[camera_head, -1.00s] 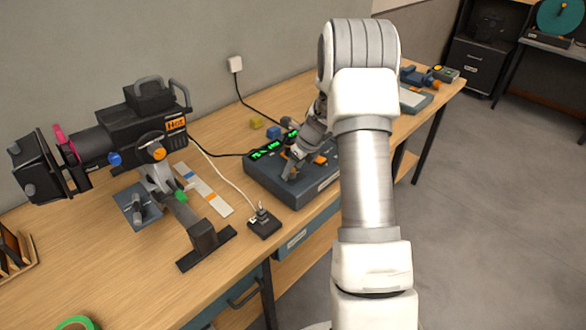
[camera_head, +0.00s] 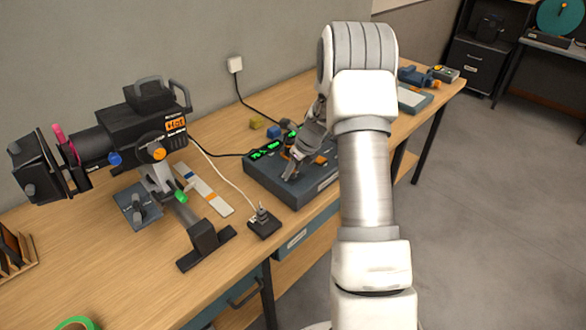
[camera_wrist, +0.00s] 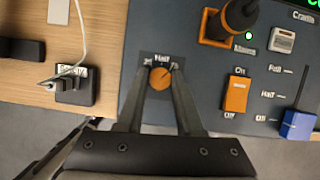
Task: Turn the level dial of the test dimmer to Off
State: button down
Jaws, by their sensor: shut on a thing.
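An orange round dial (camera_wrist: 160,77) sits on a dark plate of the blue-grey control desk (camera_wrist: 200,45). "Half" is printed above it, and smaller marks lie to either side. A dark line on the dial seems to point to the upper right. My gripper (camera_wrist: 160,80) is shut on the dial, one finger on each side; in the head view the gripper (camera_head: 290,174) is at the desk's near left part and hides the dial.
Beside the dial are an orange On/Off rocker (camera_wrist: 236,95), a blue fader (camera_wrist: 298,125) and an orange-collared black knob or handle (camera_wrist: 240,18). A small black cabled box (camera_wrist: 76,86) stands left of the desk. A spotlight (camera_head: 130,130) stands farther left.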

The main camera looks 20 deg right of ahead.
jog(key=n+y, duration=0.1)
jog(key=n, duration=0.2)
jog(key=n+g+y, duration=0.1)
jog(key=n, duration=0.2)
jog(key=shift+w+d+b, duration=0.15)
jog(key=shift+b, duration=0.25)
jog(key=n+g, duration=0.1)
jog(key=n, duration=0.2)
jog(key=n+g, duration=0.1)
jog(key=n, duration=0.2)
jog(key=shift+w+n+g+y, duration=0.2)
jog(key=shift+n+g+y, duration=0.1)
jog(key=shift+g, duration=0.1)
jog(key=n+g, duration=0.1)
jog(key=n, duration=0.2)
jog(key=shift+n, duration=0.4)
jog(key=n, duration=0.1)
jog(key=n+g, duration=0.1)
jog(key=n, duration=0.1)
jog(key=shift+w+n+g+h, duration=0.15)
jog(key=shift+n+g+h, duration=0.15)
jog(key=shift+h, duration=0.1)
jog(key=n, duration=0.3)
jog(key=n+g+h, duration=0.1)
jog(key=n, duration=0.2)
jog(key=shift+g+h, duration=0.3)
jog(key=shift+b, duration=0.3)
